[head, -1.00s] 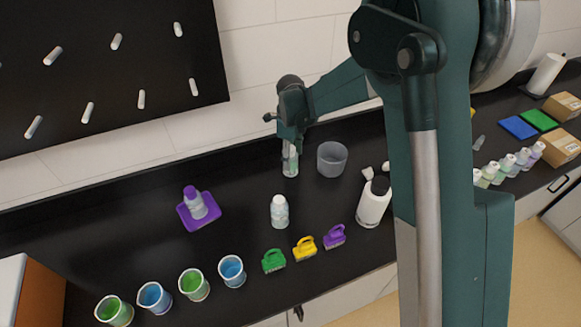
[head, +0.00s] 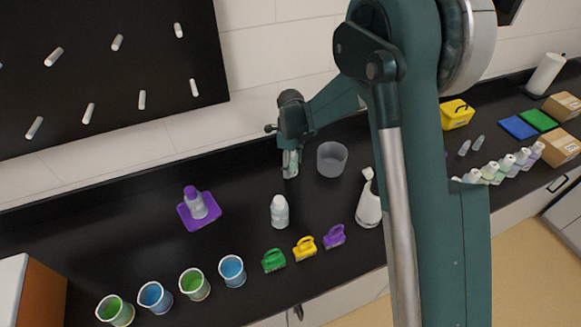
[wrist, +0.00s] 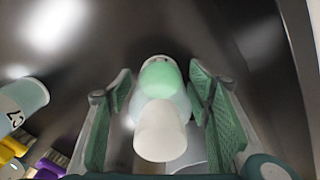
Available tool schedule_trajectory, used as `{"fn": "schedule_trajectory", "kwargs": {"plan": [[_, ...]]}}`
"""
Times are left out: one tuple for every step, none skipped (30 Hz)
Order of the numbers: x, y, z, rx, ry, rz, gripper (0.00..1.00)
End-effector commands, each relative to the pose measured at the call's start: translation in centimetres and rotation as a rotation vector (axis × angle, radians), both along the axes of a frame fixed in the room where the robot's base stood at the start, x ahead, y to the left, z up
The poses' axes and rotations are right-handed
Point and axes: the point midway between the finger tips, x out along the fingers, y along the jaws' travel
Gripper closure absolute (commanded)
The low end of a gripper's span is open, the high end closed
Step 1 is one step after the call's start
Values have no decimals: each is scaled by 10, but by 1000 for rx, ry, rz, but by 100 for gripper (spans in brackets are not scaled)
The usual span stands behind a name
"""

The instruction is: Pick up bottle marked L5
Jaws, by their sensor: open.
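My gripper (wrist: 160,112) is open, with its green-padded fingers on either side of a small bottle (wrist: 160,120). This bottle has a white cap and a pale green part; gaps show beside it, and no mark on it is readable. In the head view my gripper (head: 291,165) points down around this bottle, which it largely hides. A second white bottle (head: 279,212) stands nearer the front. It also shows at the left edge of the wrist view (wrist: 22,102), with a dark mark that I cannot read surely.
A grey cup (head: 332,159) stands close right of my gripper. Green, yellow and purple brushes (head: 304,249) and several beakers (head: 194,284) line the front. Several small bottles (head: 505,167) stand at right.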

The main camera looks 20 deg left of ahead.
Motion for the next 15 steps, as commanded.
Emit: {"fn": "schedule_trajectory", "kwargs": {"plan": [[0,0,0,0,0,0,49],[0,0,0,0,0,0,49],[0,0,0,0,0,0,49],[0,0,0,0,0,0,49],[0,0,0,0,0,0,49],[0,0,0,0,0,0,53],[0,0,0,0,0,0,57],[0,0,0,0,0,0,61],[0,0,0,0,0,0,66],[0,0,0,0,0,0,70],[0,0,0,0,0,0,74],[0,0,0,0,0,0,79],[0,0,0,0,0,0,80],[0,0,0,0,0,0,80],[0,0,0,0,0,0,80]]}}
